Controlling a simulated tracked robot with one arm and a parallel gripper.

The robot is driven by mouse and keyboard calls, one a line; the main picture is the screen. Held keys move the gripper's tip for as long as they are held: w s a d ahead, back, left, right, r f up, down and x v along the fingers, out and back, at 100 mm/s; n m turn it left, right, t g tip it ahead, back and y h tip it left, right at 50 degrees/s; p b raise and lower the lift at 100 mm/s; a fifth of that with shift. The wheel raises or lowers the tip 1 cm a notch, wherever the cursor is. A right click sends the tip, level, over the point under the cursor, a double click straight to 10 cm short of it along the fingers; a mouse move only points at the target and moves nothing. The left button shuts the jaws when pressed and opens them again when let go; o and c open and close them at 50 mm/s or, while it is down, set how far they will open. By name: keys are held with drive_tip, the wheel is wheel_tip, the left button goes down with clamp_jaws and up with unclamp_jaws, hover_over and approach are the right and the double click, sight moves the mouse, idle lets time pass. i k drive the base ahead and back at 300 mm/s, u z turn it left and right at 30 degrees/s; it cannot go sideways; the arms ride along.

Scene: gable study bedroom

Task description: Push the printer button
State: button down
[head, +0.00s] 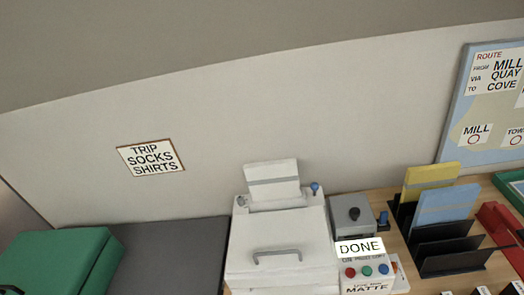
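The white printer (284,222) stands at the lower middle of the head view, with a sheet with a grey band (272,181) upright at its back and a grey handle (277,253) on its front. A small blue knob (315,188) sits at its top right. To its right is a white panel with a red button (350,272), a green button (367,270) and a blue button (383,268). Small print above the buttons is partly hidden by a "DONE" sign (359,248). A label below them reads "MATTE". My gripper is not in view.
A grey box with a black knob (354,213) stands right of the printer. A black rack (450,246) holds yellow and blue folders, with red items beyond. A green case (60,262) and a dark grey surface (170,255) lie left. A route board (452,133) hangs at right.

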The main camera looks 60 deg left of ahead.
sight(349, 273)
drive_tip(key=u, duration=1)
drive_tip(key=k, duration=0.75)
drive_tip(key=z, duration=0.25)
